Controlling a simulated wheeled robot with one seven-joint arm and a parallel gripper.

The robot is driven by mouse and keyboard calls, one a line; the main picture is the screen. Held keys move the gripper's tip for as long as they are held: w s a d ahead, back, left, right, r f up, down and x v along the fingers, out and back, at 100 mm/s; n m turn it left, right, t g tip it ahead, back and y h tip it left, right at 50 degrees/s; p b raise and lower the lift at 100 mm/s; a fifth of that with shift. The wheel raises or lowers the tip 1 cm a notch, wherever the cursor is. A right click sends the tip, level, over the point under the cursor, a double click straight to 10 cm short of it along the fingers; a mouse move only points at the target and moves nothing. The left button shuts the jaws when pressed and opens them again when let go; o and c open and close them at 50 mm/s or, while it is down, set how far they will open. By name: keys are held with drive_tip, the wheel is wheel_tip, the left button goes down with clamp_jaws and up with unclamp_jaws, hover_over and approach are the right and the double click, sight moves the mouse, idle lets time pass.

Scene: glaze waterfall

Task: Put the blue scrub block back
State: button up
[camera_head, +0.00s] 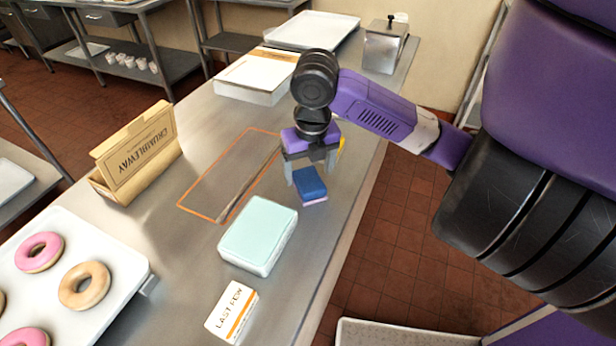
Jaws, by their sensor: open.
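The blue scrub block (310,183), dark blue on top with a pinkish lower layer, sits on the steel counter near its right edge. My gripper (311,171) is open and points down just above and behind the block. One finger is at the block's upper left, the other at its upper right. I cannot tell how far the fingertips reach down beside it. An orange-outlined rectangle (188,208) is marked on the counter to the left, with a dark streak inside it. A small yellow thing (341,146) shows partly behind my gripper.
A pale teal-topped tub (258,234) stands just in front of the block. A white box (250,80), a tray (313,27) and a metal dispenser (384,48) stand behind.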

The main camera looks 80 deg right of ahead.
wheel_tip(320, 180, up, 8)
drive_tip(key=w+a+r+m+t+y, duration=0.2)
drive_tip(key=w+a+t, duration=0.2)
drive_tip(key=w+a, duration=0.45)
drive_tip(key=w+a+r+m+t+y, duration=0.1)
drive_tip(key=w+a+r+t, duration=0.4)
drive_tip(key=w, duration=0.7)
drive_tip(key=w+a+r+m+t+y, duration=0.1)
drive_tip(key=w+a+r+m+t, duration=0.15)
drive_tip(key=w+a+m, duration=0.35)
drive_tip(key=w+a+r+m+t+y, duration=0.1)
drive_tip(key=w+a+m+t, duration=0.1)
drive_tip(key=a+m+t, duration=0.45)
drive_tip(key=m+g+h, duration=0.4)
drive_tip(key=m+h, duration=0.1)
drive_tip(key=m, duration=0.6)
approach(238, 324)
drive_tip(key=w, duration=0.9)
drive_tip(key=shift+w+d+r+p, duration=0.25)
drive_tip(key=shift+w+d+p, duration=0.05)
drive_tip(key=shift+d+p, duration=0.1)
drive_tip(key=s+d+n+y, duration=0.1)
drive_tip(key=s+n, duration=0.1)
drive_tip(key=s, duration=0.9)
drive_tip(key=shift+d+r, duration=0.35)
drive_tip(key=shift+d, duration=0.05)
